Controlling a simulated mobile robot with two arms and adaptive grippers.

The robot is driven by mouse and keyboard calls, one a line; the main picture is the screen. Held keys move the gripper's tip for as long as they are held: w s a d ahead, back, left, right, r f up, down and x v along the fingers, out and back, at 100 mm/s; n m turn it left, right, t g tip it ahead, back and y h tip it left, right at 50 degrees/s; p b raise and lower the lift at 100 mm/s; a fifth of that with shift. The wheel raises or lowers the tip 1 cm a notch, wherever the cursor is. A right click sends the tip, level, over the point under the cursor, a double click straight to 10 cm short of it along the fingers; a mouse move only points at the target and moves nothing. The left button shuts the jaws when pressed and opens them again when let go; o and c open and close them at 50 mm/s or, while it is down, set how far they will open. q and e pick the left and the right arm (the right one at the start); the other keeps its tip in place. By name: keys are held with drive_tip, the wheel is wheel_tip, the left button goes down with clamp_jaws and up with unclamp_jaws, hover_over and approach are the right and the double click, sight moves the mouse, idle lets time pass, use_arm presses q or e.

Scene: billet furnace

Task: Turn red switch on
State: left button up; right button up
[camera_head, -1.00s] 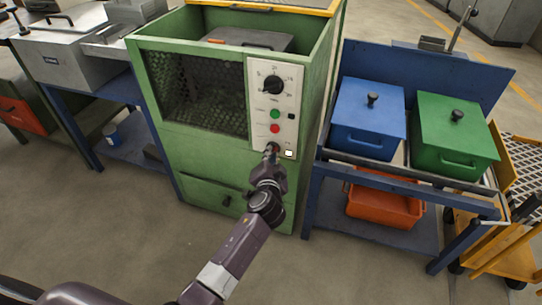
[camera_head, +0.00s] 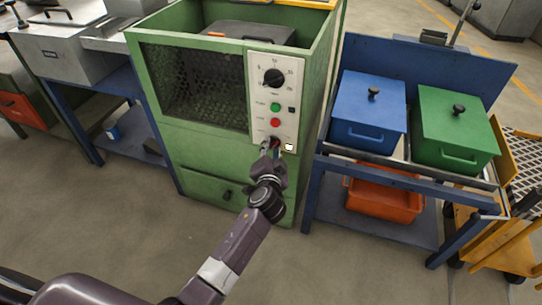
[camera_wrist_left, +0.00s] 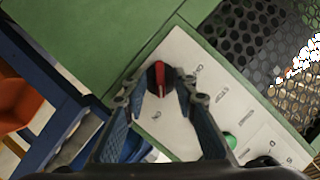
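The red switch is a round knob, red and black, low on the white control panel (camera_head: 262,110) of the green furnace cabinet. In the left wrist view the red switch (camera_wrist_left: 160,78) shows clearly, with a white line on its red bar. In the head view it is mostly hidden behind my left gripper (camera_head: 271,147). In the left wrist view my left gripper (camera_wrist_left: 161,88) is open, with one fingertip on each side of the knob. I cannot tell whether the fingers touch it. My right gripper is in neither view.
Above the switch are a red button (camera_head: 275,122), a green button (camera_head: 275,106) and a black dial (camera_head: 274,77). A blue table (camera_head: 313,190) with a blue box (camera_head: 368,112) and a green box (camera_head: 452,130) stands close on the right. Floor shows in front.

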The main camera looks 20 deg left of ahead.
use_arm(q)
drive_tip(key=v, duration=1.1)
drive_tip(key=shift+s, duration=0.3)
drive_tip(key=shift+r, duration=0.1)
